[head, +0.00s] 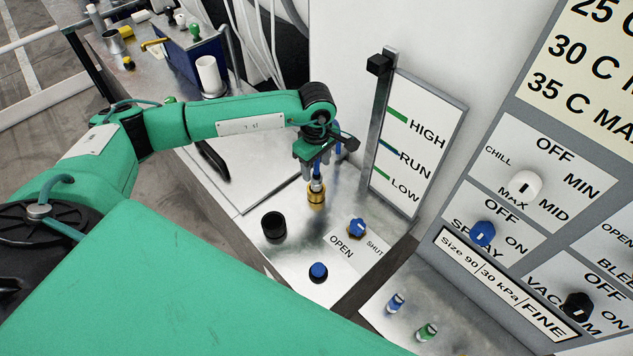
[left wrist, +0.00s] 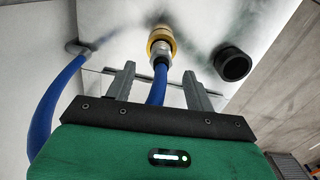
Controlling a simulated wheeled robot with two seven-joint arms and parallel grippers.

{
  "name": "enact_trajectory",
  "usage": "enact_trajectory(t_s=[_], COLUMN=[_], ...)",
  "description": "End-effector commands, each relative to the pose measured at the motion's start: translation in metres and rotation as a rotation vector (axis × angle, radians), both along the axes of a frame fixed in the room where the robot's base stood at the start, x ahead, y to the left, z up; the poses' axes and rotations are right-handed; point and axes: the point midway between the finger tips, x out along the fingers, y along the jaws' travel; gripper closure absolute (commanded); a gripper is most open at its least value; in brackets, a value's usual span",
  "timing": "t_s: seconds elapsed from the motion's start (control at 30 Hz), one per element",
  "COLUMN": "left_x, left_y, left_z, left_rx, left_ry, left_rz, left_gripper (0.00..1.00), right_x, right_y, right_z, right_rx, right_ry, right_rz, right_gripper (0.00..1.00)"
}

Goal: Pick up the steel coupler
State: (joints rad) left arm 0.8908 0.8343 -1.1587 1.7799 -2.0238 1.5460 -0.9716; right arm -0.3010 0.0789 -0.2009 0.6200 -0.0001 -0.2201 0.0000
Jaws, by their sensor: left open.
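The steel coupler (head: 317,185) sits upright at the brass fitting (head: 317,198) on the metal deck, with a blue hose at its upper end. In the left wrist view the coupler (left wrist: 160,52) shows just beyond the fingertips, against the brass fitting (left wrist: 160,36). My left gripper (head: 315,166) is above the coupler. Its two fingers stand apart in the left wrist view (left wrist: 160,72), with the blue hose (left wrist: 157,84) between them. The fingers do not visibly touch the coupler. My right gripper is in neither view.
A black round socket (head: 274,226) stands left of the brass fitting and a blue OPEN/SHUT knob (head: 357,228) to its right. A blue button (head: 318,271) is nearer. The level gauge (head: 408,140) and control panel (head: 520,200) rise on the right.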

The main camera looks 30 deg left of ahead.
Motion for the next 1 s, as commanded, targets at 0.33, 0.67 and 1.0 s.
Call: enact_trajectory(t_s=[0.33,0.67,1.0], left_x=[-0.002,-0.001,-0.001], left_y=[-0.001,-0.001,-0.001], left_z=[-0.030,-0.054,-0.053], left_rx=[0.000,0.000,-0.001], left_ry=[0.004,0.000,0.000], left_rz=[0.001,0.000,0.001], left_gripper=[0.46,0.46,0.95], right_x=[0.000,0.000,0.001], right_y=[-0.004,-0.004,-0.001], right_z=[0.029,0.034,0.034], right_rx=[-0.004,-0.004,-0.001], right_ry=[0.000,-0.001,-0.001], right_rz=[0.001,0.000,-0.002], right_gripper=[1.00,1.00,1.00])
